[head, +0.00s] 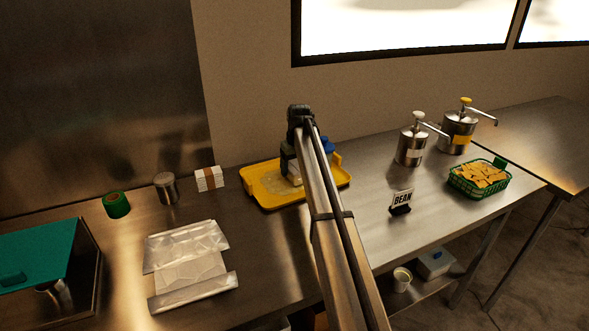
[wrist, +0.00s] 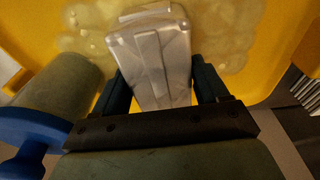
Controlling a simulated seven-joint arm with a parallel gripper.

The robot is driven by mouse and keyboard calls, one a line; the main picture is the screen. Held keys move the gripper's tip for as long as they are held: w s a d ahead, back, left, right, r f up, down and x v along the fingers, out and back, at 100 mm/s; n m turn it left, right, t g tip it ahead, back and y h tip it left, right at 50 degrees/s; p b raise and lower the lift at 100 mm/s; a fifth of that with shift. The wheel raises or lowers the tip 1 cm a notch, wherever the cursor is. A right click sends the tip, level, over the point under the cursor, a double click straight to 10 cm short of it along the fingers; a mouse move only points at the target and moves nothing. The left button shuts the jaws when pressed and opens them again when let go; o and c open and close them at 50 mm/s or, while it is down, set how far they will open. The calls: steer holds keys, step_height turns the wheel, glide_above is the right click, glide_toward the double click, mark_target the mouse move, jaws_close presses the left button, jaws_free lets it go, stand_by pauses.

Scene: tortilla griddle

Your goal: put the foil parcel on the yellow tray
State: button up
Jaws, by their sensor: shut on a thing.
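The foil parcel (wrist: 152,60) is silvery and wrapped, and my gripper (wrist: 155,80) is shut on it, with one dark finger on each side. In the wrist view the parcel is over the yellow tray (wrist: 285,25), above a pale wet-looking patch; I cannot tell whether it touches the tray. In the head view the yellow tray (head: 262,182) lies on the steel counter against the wall, and my arm hides part of it. The parcel shows in the head view as a pale bit (head: 294,179) below my gripper.
A blue-lidded container (wrist: 45,110) stands close to the left of my gripper in the wrist view. Crumpled foil sheets (head: 187,262) lie left of my arm. Pump dispensers (head: 411,148), a BEAN sign (head: 401,201) and a green chip basket (head: 480,178) stand to the right.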

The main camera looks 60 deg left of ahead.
mark_target(297, 167)
steer(key=shift+f, duration=0.4)
steer(key=o, duration=1.2)
steer(key=shift+f, duration=0.1)
steer(key=r, duration=0.4)
steer(key=d+r, duration=0.1)
steer(key=r, duration=0.7)
steer(key=shift+d+r, duration=0.1)
steer(key=shift+d, duration=0.3)
